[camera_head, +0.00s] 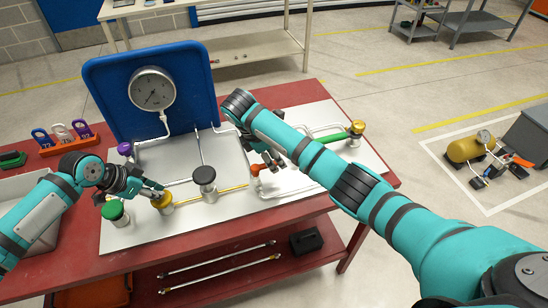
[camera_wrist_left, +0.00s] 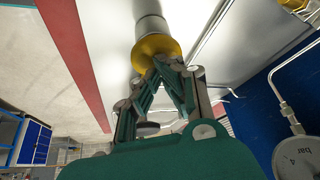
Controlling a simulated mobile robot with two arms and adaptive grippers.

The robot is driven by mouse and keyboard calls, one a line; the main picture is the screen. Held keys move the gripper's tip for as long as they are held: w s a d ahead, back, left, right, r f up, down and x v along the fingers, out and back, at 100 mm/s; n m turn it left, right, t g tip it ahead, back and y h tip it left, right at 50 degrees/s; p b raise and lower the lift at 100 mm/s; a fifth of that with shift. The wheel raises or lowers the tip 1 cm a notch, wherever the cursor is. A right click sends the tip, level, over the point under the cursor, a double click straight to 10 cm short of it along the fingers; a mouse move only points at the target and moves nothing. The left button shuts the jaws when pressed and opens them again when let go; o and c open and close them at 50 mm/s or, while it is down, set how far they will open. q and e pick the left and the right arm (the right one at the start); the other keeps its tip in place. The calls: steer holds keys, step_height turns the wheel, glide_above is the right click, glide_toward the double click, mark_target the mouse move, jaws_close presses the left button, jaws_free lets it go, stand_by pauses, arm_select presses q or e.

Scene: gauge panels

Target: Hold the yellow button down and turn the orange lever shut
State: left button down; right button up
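The yellow button (camera_head: 162,202) stands on the grey panel (camera_head: 130,235), left of the middle. My left gripper (camera_head: 157,187) is at its top from behind left. In the left wrist view the button (camera_wrist_left: 158,48) is at the top, and the left fingertips (camera_wrist_left: 163,66) come together against its rim or just in front of it; firm contact cannot be told. The orange lever (camera_head: 256,169) is right of the black knob. My right gripper (camera_head: 272,163) is close beside its right side, partly behind my forearm; its fingers are too small to tell open or shut.
A green knob (camera_head: 113,210) and a black knob (camera_head: 205,178) flank the yellow button. A purple knob (camera_head: 125,149) is behind. A gauge (camera_head: 152,88) hangs on a blue board (camera_head: 191,63). A yellow-and-green valve (camera_head: 356,130) stands at the right end. The red table (camera_head: 300,217) borders the panel.

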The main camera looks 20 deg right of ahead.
arm_select(q)
steer(key=shift+f, duration=0.1)
arm_select(e)
steer(key=v, duration=1.2)
step_height(320, 180, up, 7)
steer(key=p, duration=0.7)
glide_above(259, 166)
arm_select(q)
step_height(259, 166, up, 7)
arm_select(e)
steer(key=shift+f, duration=0.15)
